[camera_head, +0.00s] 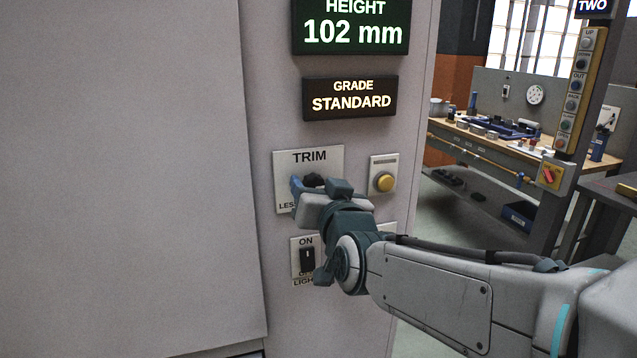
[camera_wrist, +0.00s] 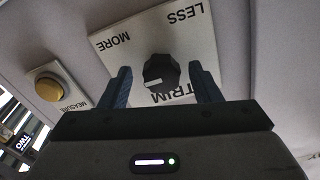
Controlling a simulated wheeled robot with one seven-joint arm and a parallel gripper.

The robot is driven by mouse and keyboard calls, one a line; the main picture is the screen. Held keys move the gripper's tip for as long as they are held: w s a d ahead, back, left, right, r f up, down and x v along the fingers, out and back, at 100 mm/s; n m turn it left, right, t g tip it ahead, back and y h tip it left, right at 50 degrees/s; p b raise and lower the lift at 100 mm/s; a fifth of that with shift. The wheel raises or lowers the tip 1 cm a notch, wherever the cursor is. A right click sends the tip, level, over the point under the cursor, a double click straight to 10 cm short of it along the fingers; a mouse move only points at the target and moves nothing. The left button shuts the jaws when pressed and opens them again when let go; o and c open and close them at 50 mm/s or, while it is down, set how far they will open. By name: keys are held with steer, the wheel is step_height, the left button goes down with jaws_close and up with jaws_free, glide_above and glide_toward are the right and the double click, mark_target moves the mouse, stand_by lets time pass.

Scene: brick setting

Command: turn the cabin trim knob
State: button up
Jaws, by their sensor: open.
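The trim knob (camera_wrist: 160,72) is a black knob with a pale pointer mark, on a pale plate (camera_wrist: 108,42) lettered TRIM, LESS and MORE. In the head view the knob (camera_head: 314,180) shows only in part behind my gripper, and the TRIM plate (camera_head: 322,165) is partly covered. My gripper (camera_wrist: 160,86) is open, with one blue finger on each side of the knob in the wrist view. I see a gap between each finger and the knob. My gripper (camera_head: 303,186) is at the panel in the head view; its exact distance from the plate is hard to tell.
A yellow MEASURE button (camera_wrist: 47,86) sits beside the plate; it shows in the head view too (camera_head: 384,181). Below is an ON light switch (camera_head: 307,259). Above are the GRADE STANDARD display (camera_head: 350,98) and the HEIGHT 102 mm display (camera_head: 352,28). A workbench (camera_head: 490,140) stands at the right.

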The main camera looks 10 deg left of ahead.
steer(key=shift+s, duration=0.1)
steer(key=shift+a, duration=0.1)
steer(key=c, duration=1)
steer(key=shift+n+b, duration=2.4)
steer(key=shift+n, duration=1.4)
steer(key=o, duration=1)
